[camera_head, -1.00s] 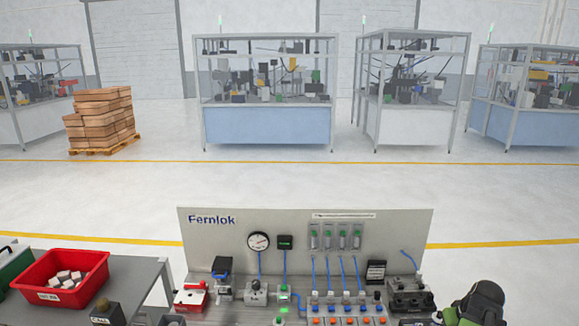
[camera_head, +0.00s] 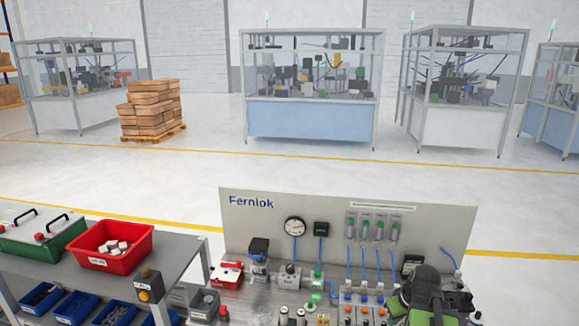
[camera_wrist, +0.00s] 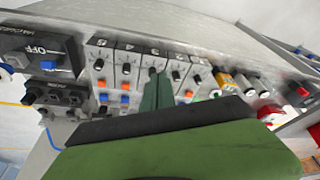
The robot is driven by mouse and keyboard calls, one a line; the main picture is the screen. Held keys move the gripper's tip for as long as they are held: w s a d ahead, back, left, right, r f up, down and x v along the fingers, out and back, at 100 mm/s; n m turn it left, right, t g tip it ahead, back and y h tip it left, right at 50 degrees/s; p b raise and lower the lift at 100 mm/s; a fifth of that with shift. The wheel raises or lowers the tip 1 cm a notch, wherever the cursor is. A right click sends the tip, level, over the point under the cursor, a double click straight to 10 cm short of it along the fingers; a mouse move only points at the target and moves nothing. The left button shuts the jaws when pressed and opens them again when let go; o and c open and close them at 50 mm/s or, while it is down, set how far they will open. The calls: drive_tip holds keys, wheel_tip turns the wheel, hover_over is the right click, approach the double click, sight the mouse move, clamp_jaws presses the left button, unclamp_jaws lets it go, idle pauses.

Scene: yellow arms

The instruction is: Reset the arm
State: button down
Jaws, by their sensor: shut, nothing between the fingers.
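My gripper (camera_wrist: 157,88) shows in the wrist view as two narrow dark green fingers, held together with nothing between them. Behind the fingers stands a row of grey valve modules (camera_wrist: 125,62) with black knobs and blue and orange buttons. I cannot tell whether the fingertips touch the modules. In the head view my arm, dark grey and green, is at the lower right in front of the Fernlok panel (camera_head: 300,212). It hides part of the panel's right side, and the fingertips cannot be made out there.
A side table (camera_head: 190,246) at the left carries a red bin (camera_head: 88,262) of pale blocks and a green case (camera_head: 25,243). Blue bins (camera_head: 75,307) sit below. A black module marked OFF (camera_wrist: 38,50) is left of my fingers. Open floor lies behind the panel.

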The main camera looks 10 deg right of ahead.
drive_tip(key=s+a+f+m+g+b, duration=0.1)
drive_tip(key=a+f, duration=0.1)
drive_tip(key=a, duration=1)
drive_tip(key=s+a+f+g+b, duration=0.1)
drive_tip(key=a+f+g+b, duration=0.1)
drive_tip(key=a, duration=1)
drive_tip(key=shift+f+m+g+h, duration=0.3)
drive_tip(key=shift+f+m, duration=0.1)
drive_tip(key=shift+f, duration=0.35)
drive_tip(key=shift+d, duration=0.15)
